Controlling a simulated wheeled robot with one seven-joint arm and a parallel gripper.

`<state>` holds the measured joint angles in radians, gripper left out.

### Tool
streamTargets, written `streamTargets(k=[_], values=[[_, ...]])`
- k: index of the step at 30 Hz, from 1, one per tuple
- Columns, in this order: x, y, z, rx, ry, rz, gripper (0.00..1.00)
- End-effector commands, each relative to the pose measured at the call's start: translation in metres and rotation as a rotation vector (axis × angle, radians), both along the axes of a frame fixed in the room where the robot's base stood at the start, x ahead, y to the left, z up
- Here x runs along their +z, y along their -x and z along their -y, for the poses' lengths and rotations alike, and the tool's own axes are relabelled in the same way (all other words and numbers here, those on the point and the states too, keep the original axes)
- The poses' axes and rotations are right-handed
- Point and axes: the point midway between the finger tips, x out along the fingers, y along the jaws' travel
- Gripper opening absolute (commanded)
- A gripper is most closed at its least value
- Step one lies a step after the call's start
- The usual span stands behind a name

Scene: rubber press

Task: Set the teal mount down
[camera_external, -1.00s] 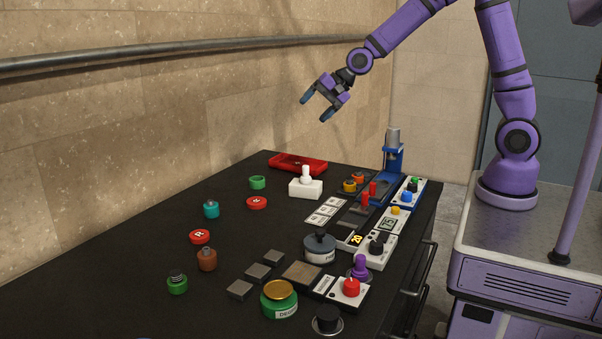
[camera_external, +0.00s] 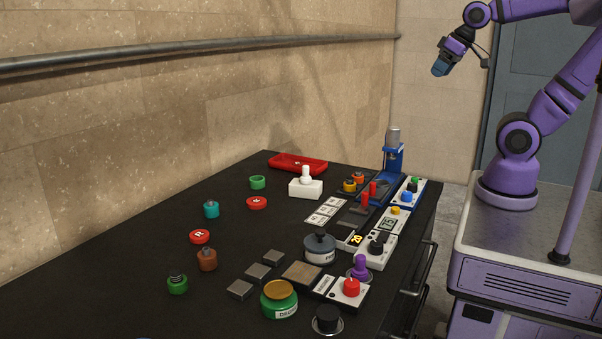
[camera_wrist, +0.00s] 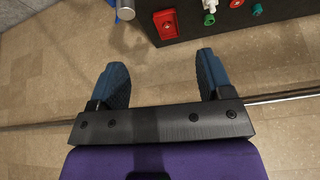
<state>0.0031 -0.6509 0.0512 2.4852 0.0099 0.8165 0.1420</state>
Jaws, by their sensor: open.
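The teal mount (camera_external: 211,209) stands upright on the black table (camera_external: 130,270), left of the middle, between the wall and a red disc. It looks like a short teal cylinder with a darker knob on top. It also shows small at the top of the wrist view (camera_wrist: 257,10). My gripper (camera_external: 440,68) is high in the air at the upper right, beyond the table's right side and far from the mount. In the wrist view my gripper (camera_wrist: 164,85) has its two blue fingers wide apart with nothing between them.
A red tray (camera_external: 283,164), a white block with a knob (camera_external: 306,190) and a blue press (camera_external: 393,160) stand at the far end. Red discs (camera_external: 200,237), a brown mount (camera_external: 207,260) and a green mount (camera_external: 177,284) are near the teal one. Control boxes line the right edge.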

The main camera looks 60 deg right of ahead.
Motion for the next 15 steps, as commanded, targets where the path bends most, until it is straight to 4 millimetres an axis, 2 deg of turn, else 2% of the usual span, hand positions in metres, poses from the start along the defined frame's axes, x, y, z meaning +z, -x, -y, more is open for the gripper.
streamTargets(k=[1,3,6,15], values=[[0.0,0.014,0.005,0.022,0.012,-0.003,0.73],[-0.003,0.028,0.009,0.051,0.026,-0.014,0.73],[-0.005,0.04,0.013,0.078,0.037,-0.025,0.73],[-0.006,0.045,0.015,0.091,0.042,-0.031,0.73]])
